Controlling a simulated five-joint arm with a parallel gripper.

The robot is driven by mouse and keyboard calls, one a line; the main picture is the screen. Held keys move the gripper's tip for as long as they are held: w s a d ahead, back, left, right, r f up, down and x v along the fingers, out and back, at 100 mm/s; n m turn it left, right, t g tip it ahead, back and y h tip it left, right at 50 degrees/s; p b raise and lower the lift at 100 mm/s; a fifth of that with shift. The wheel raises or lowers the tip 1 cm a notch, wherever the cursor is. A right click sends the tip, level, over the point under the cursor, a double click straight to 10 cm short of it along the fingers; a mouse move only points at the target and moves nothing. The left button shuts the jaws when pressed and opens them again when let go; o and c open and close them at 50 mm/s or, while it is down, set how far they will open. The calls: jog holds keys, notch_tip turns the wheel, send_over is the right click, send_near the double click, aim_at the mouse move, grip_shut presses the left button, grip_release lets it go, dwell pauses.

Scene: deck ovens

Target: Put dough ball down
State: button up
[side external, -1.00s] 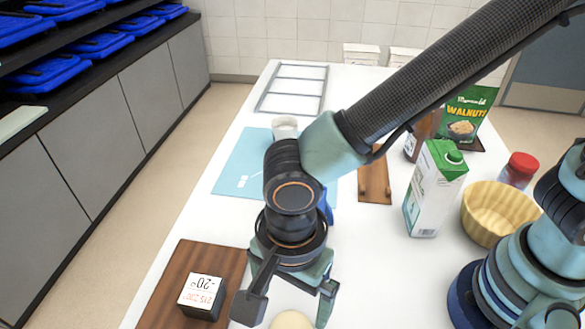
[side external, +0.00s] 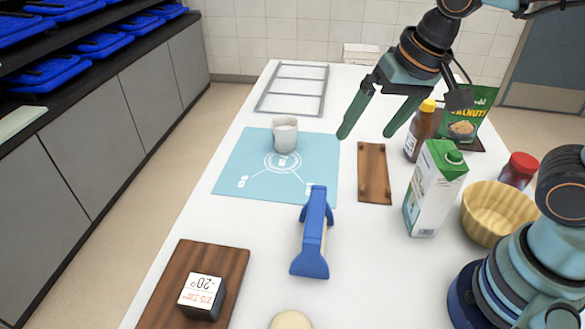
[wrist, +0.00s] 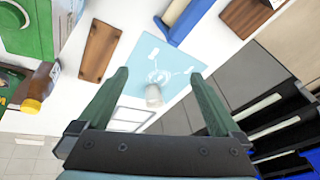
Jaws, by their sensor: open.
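The pale dough ball (side external: 291,320) lies at the bottom edge of the side external view, partly cut off by the frame, on the white table. My gripper (side external: 368,138) is open and empty, raised above the far part of the table, well away from the dough ball. In the wrist view my gripper's two fingers (wrist: 161,88) are spread apart with nothing between them. The dough ball does not show in the wrist view.
A blue mat (side external: 235,165) bears a white cup (side external: 285,135). A blue-ended tool (side external: 313,235), a wooden board (side external: 374,172), a milk carton (side external: 434,190), a yellow bowl (side external: 498,212), a bottle (side external: 420,132) and a dark board (side external: 165,290) with a display block (side external: 202,296) stand around. A grey rack (side external: 292,88) lies at the back.

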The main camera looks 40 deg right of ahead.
jog(key=s+d+r+n+t+h, duration=0.1)
jog(key=d+n, duration=0.2)
jog(key=d, duration=0.5)
jog(key=shift+r+n+t, duration=0.3)
